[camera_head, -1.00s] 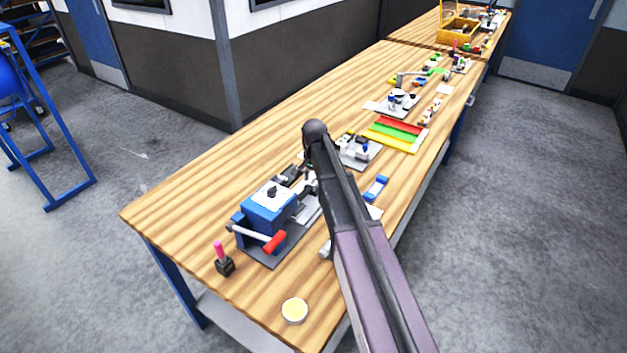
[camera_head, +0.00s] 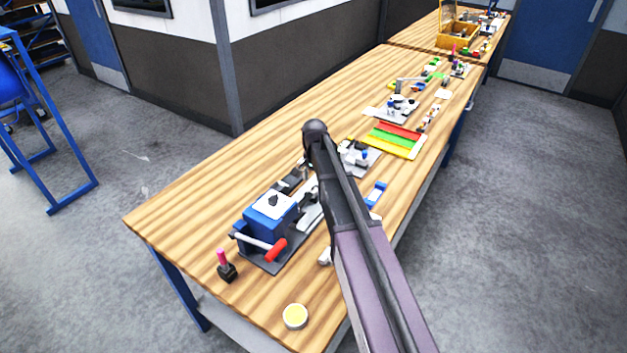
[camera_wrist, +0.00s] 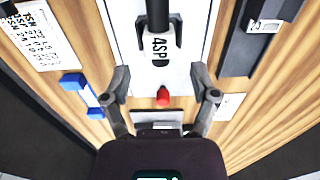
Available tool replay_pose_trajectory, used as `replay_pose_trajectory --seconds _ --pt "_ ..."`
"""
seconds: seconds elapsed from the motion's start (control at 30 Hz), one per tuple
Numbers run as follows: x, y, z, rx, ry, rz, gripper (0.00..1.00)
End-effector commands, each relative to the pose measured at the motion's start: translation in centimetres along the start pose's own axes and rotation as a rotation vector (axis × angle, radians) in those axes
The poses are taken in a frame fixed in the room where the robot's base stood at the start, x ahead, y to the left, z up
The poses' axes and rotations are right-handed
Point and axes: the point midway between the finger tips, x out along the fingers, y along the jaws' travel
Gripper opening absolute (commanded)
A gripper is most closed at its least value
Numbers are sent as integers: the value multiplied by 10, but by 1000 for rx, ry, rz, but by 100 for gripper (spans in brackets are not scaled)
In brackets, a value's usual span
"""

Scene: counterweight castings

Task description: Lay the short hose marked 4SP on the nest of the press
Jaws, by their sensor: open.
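In the wrist view, a short black hose with a white band marked 4SP (camera_wrist: 158,47) lies over a pale plate, pointing toward me. My gripper (camera_wrist: 161,76) is open, one finger on each side of the plate. The hose's marked end is ahead of the fingertips, midway between them, and neither finger touches it. In the head view, the blue press (camera_head: 270,216) with a red-ended lever stands on a dark base at the near end of the bench. My arm hides most of my gripper there, and I cannot tell the hose from the press parts.
A small red-tipped part (camera_wrist: 163,97) shows between the fingers. A blue-ended piece (camera_wrist: 80,88) and a printed card (camera_wrist: 42,35) lie to the left.

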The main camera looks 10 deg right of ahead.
Motion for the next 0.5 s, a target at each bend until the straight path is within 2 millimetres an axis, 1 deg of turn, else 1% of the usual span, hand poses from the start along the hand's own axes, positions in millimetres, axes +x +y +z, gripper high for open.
replay_pose_trajectory --seconds 0.03,0.5 --pt "-9 0 0 0 0 0 76" --pt "-48 0 0 0 0 0 76"
